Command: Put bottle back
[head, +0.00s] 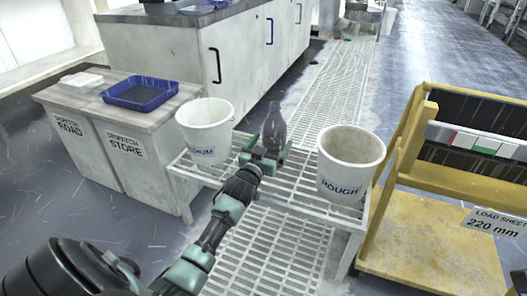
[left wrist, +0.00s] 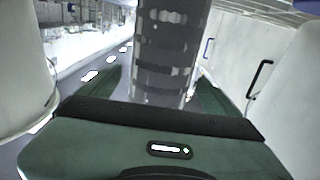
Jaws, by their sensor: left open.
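A dark grey translucent bottle (head: 274,127) stands upright on the white slatted rack (head: 290,185), between two white buckets. My left gripper (head: 266,156) is open, with its green fingers on either side of the lower part of the bottle. In the left wrist view the bottle (left wrist: 165,50) rises between the two open fingers (left wrist: 163,95); I cannot tell whether they touch it. The bottle's base is hidden behind the gripper. My right gripper is not in view.
A bucket (head: 205,133) with a partly hidden label stands left of the bottle, and a bucket marked ROUGH (head: 347,165) stands right. A yellow load rack (head: 430,235) stands at right. A cabinet with a blue tray (head: 139,93) is at left.

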